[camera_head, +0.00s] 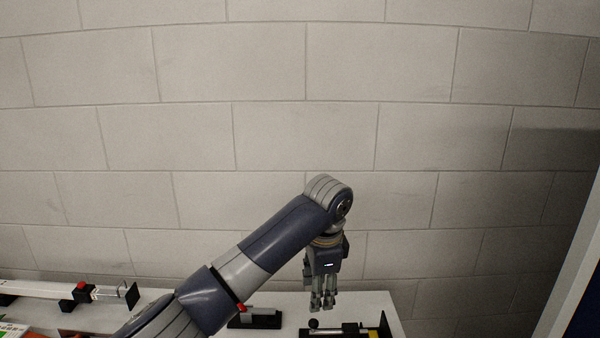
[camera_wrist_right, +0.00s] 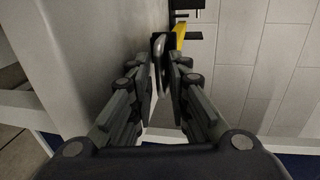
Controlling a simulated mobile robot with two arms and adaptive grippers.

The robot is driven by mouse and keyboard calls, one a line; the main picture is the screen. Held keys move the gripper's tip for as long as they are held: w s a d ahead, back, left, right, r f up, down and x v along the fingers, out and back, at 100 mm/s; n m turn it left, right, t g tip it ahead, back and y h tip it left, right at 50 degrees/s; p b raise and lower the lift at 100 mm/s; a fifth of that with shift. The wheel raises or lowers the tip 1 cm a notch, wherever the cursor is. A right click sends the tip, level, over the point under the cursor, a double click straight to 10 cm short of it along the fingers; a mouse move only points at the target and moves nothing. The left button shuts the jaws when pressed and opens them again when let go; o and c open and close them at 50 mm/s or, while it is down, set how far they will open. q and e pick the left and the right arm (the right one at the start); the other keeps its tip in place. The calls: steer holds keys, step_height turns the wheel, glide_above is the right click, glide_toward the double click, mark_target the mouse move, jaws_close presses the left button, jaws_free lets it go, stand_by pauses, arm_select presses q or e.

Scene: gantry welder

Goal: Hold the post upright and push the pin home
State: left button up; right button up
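In the head view my left gripper (camera_head: 323,303) hangs fingers down over the right part of the white bench; its fingers look close together, and I cannot tell whether they are shut. Just below it is a black fixture (camera_head: 384,326) with a yellow part (camera_head: 350,329) and a black ball knob (camera_head: 313,323). My right gripper (camera_wrist_right: 162,85) shows only in the right wrist view. Its fingers run close together, with a dark block (camera_wrist_right: 158,42) and a grey rounded piece around the tips. I cannot tell whether it grips them. I cannot identify the post or pin with certainty.
The white bench (camera_head: 290,302) stands against a block wall (camera_head: 300,130). A yellow bar (camera_wrist_right: 180,35) shows beyond the right fingertips.

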jaws_close()
steer(key=shift+g, duration=0.3)
steer(key=r+p, duration=0.2)
steer(key=p, duration=0.1)
steer(key=r+p, duration=0.3)
steer(key=p, duration=0.2)
steer(key=shift+w+r+p, duration=0.3)
steer(key=shift+r+p, duration=0.05)
steer(key=shift+r, duration=0.05)
steer(key=shift+w+r+p, duration=0.25)
steer(key=shift+r+p, duration=0.9)
steer(key=shift+p, duration=0.95)
